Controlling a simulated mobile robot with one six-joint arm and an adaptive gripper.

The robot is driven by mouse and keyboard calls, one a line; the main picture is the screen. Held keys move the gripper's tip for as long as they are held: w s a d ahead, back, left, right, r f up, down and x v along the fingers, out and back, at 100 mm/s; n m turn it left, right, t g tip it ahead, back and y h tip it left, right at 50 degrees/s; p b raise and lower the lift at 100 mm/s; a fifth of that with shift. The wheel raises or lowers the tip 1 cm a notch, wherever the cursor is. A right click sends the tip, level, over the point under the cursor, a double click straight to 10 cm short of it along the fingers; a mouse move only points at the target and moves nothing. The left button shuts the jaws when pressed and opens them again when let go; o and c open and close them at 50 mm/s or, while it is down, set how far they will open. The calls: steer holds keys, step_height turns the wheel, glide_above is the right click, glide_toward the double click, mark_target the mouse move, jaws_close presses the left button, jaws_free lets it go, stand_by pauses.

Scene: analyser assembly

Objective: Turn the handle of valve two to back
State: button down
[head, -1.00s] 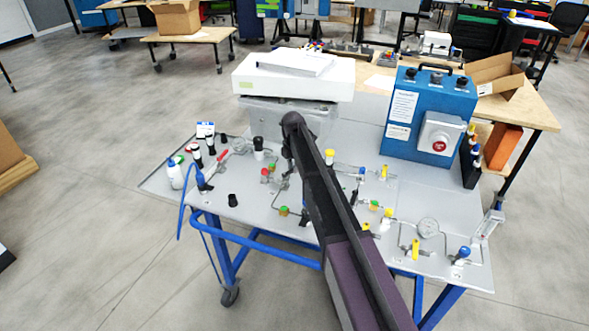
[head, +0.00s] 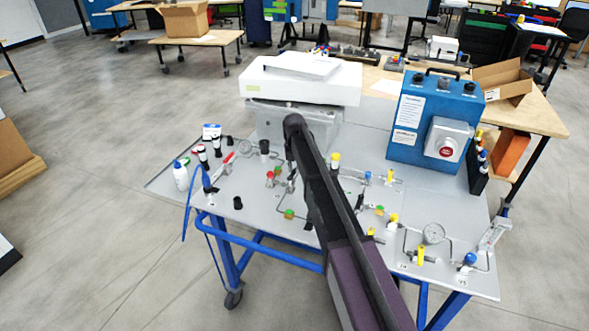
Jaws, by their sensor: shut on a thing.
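The grey panel (head: 375,275) carries several small valves, joined by thin metal pipes. My gripper (head: 291,172) is only partly seen, small and dark, at the far end of my arm in the middle of the panel. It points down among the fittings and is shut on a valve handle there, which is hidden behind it. Just left of it stand a red-topped fitting (head: 270,176) and a green-topped fitting (head: 289,214). Which valve is number two cannot be read, and the handle's direction cannot be told.
A blue control box (head: 430,120) with a red button stands at the panel's back right. A white flat-topped device (head: 300,82) stands behind my gripper. Small bottles (head: 181,177) stand at left.

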steer(key=c, duration=0.6)
jaws_free()
steer(key=shift+d+m, duration=0.1)
steer(key=shift+m, duration=0.2)
